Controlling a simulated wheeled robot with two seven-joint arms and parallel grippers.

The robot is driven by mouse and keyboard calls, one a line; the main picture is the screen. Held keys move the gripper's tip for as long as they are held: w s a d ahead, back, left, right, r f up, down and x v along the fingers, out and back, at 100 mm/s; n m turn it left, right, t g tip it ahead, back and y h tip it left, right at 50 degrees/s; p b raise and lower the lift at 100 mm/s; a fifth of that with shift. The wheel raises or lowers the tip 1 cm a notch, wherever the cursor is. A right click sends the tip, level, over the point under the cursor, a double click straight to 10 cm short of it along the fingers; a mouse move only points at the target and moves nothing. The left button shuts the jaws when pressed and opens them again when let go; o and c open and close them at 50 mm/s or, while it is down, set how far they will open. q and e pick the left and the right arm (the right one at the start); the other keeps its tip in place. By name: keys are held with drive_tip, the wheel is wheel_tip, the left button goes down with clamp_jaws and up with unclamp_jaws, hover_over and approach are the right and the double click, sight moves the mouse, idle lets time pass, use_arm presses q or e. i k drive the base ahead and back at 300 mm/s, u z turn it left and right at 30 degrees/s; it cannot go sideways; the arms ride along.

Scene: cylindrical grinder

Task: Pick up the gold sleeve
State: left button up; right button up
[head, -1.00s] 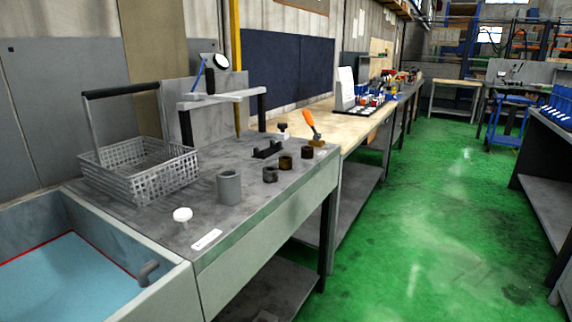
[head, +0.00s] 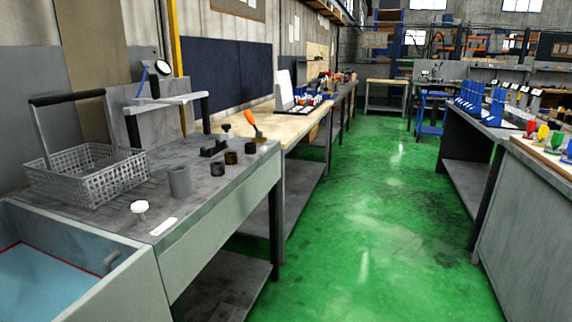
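Three small short sleeves stand in a slanting row near the right edge of the grey bench. The nearest sleeve (head: 217,169) looks dark grey. The middle sleeve (head: 231,157) and the farthest sleeve (head: 250,148) look dark brown to bronze. None shows a clear gold colour at this distance, so I cannot tell which is the gold sleeve. Neither of my grippers is in view.
A blue basin (head: 60,285) is at lower left. The green floor (head: 370,240) is clear.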

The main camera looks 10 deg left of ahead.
sight(231, 156)
drive_tip(key=z, duration=0.95)
drive_tip(key=i, duration=0.4)
drive_tip(key=u, duration=0.55)
drive_tip(key=i, duration=1.35)
drive_tip(key=u, duration=1.1)
